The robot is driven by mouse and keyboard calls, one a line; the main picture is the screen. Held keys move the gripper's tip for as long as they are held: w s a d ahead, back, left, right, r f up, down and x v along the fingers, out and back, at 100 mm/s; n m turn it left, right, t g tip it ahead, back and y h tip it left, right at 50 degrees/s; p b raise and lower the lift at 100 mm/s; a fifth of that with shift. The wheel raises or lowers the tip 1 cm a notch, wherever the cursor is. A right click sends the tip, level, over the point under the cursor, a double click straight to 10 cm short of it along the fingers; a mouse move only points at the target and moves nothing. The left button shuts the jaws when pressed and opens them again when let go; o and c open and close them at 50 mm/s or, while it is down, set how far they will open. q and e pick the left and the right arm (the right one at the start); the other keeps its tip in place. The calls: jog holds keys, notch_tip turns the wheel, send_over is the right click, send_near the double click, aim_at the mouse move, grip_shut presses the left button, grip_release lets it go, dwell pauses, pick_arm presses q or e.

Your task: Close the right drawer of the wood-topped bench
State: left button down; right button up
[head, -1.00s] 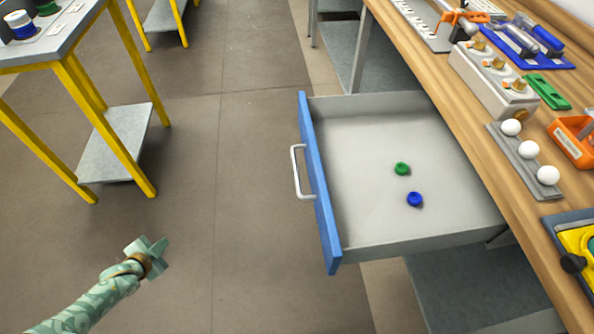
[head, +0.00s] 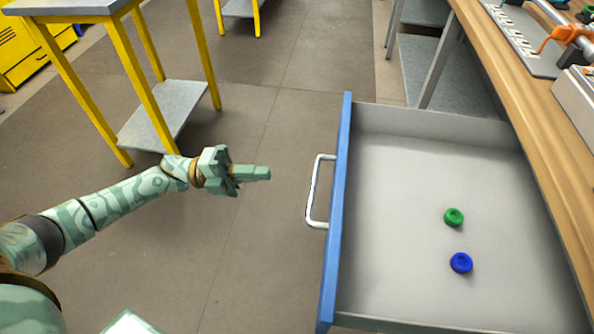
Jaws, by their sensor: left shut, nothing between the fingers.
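The open drawer (head: 400,180) has a blue front (head: 338,200) and a white bar handle (head: 316,192). It sticks out to the left from under the wood-topped bench (head: 540,130). A green round piece (head: 454,217) and a blue round piece (head: 461,263) lie on its floor. My left gripper (head: 262,173) is shut and empty. It points right, to the left of the handle, with a gap between them. My right gripper is not in view.
A yellow-legged table (head: 150,80) with a low grey shelf (head: 165,115) stands at the left. Tools and an orange clamp (head: 568,36) lie on the bench top. The floor left of the drawer is clear.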

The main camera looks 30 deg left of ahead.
pick_arm(q)
jog(key=x, duration=0.8)
jog(key=shift+d, duration=0.15)
jog(key=shift+w, duration=0.1)
